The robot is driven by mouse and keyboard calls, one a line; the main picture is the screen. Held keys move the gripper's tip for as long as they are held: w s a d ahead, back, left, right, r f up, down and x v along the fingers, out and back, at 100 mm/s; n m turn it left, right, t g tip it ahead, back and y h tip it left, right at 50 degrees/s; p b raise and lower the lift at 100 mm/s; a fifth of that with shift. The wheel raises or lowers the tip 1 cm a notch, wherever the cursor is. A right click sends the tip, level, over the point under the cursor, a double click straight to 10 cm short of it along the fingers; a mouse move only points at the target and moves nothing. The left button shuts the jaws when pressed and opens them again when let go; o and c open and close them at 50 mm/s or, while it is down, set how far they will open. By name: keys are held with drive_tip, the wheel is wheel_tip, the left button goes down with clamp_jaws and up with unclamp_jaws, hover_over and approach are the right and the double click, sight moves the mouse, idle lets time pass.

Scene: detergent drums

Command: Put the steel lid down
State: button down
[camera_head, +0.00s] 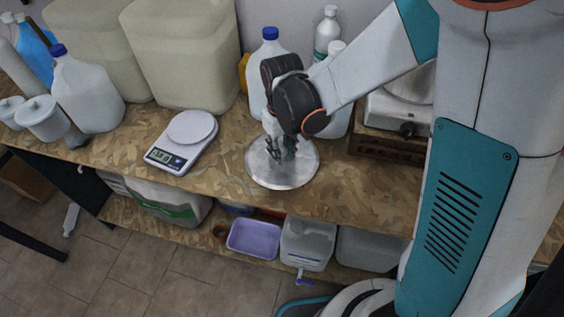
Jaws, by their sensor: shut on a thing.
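The steel lid (265,174) is a round, shiny disc in the middle of the wooden bench (345,200). My gripper (281,152) points down over the middle of the lid and is shut on it, seemingly at its centre. The fingers hide the part that they hold. The lid looks level. I cannot tell whether it rests on the bench or is held slightly above it.
A white kitchen scale (183,139) stands left of the lid. A jug with a blue cap (257,93) stands behind, near large drums (185,50). A wooden crate (390,147) is at right. The lower shelf holds a purple tub (254,240).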

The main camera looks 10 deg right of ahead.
sight(282, 150)
drive_tip(key=shift+f+b, duration=1.3)
drive_tip(key=shift+f, duration=0.8)
drive_tip(key=shift+f, duration=0.2)
drive_tip(key=c, duration=1.3)
unclamp_jaws()
drive_tip(key=shift+r, duration=0.15)
wheel_tip(282, 150, up, 12)
drive_tip(key=p, duration=0.2)
drive_tip(key=shift+r+p, duration=0.1)
drive_tip(key=shift+p, duration=0.3)
